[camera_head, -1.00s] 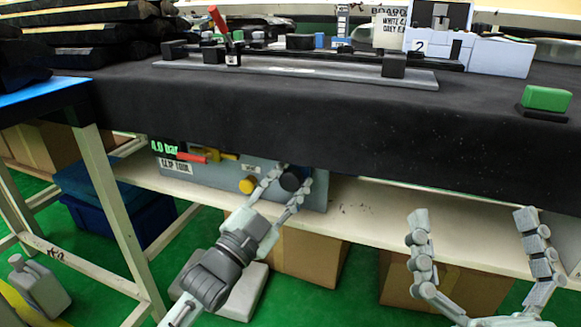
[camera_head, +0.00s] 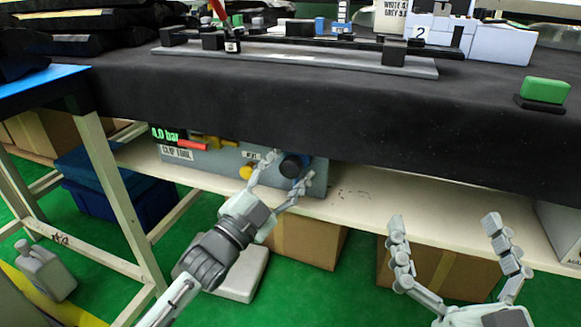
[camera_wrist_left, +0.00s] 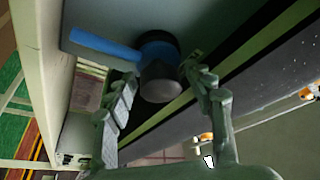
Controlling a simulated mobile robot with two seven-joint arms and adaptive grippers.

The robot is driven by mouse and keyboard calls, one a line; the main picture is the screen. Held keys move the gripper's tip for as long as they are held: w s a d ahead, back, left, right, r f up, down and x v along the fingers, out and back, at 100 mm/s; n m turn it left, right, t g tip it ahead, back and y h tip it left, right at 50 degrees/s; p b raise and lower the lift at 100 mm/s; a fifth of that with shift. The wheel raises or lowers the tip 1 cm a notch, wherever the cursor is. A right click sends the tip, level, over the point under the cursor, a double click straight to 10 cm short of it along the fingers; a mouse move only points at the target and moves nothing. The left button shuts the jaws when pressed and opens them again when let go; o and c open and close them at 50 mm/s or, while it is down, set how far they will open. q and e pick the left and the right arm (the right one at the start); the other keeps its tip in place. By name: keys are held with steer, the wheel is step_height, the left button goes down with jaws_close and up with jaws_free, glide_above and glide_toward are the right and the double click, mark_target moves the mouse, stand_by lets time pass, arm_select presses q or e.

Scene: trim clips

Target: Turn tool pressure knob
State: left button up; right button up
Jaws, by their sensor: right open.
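The dark blue round knob (camera_head: 293,165) is on the front of the grey clip tool box (camera_head: 205,170) on the shelf under the bench. The box's green display (camera_head: 166,134) reads 4.0 bar. My left gripper (camera_head: 287,170) is open in front of the knob, its fingers spread around it. In the left wrist view a blue cylinder with a grey end, seemingly the knob (camera_wrist_left: 160,78), sits between the fingers of the left gripper (camera_wrist_left: 165,85), with gaps visible on both sides. My right gripper (camera_head: 445,225) is open and empty at the right, before the shelf.
A red lever (camera_head: 192,145) and a yellow button (camera_head: 246,172) are on the box, left of the knob. The black-covered bench top (camera_head: 330,110) overhangs the box closely. A bench leg (camera_head: 120,200) stands at the left. Cardboard boxes (camera_head: 310,240) stand below the shelf.

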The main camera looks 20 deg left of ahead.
arm_select(q)
steer(key=v, duration=1.2)
steer(key=shift+r, duration=0.1)
